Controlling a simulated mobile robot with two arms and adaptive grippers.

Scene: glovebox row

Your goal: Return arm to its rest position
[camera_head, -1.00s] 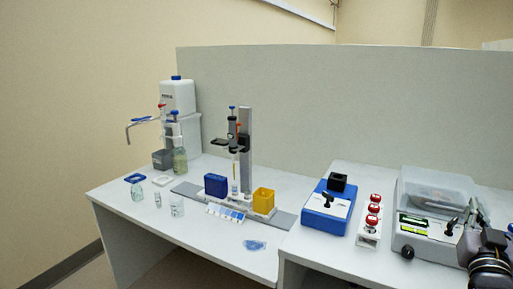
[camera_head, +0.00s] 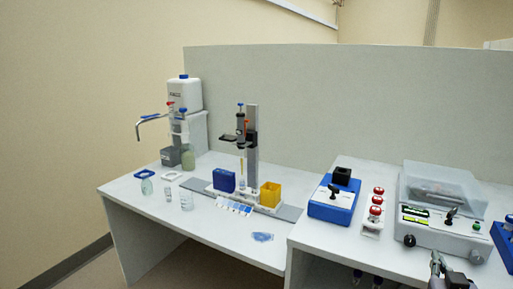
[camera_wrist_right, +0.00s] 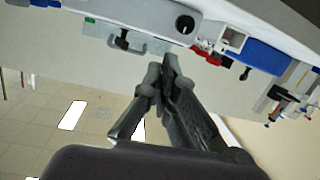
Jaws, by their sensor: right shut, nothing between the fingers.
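My right gripper (camera_head: 437,262) shows at the lower right of the head view, in front of the table's front edge and below the balance-like device. It is shut and holds nothing. In the right wrist view its dark fingers (camera_wrist_right: 160,75) meet near the middle of the picture, with the table edge and devices beyond them. My left gripper is in neither view.
The right table carries a grey device with a clear lid (camera_head: 440,235), a blue device (camera_head: 332,208) and red-capped vials in a white rack (camera_head: 371,228). The left table (camera_head: 140,215) holds a stand (camera_head: 252,150), a yellow box (camera_head: 270,194) and bottles.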

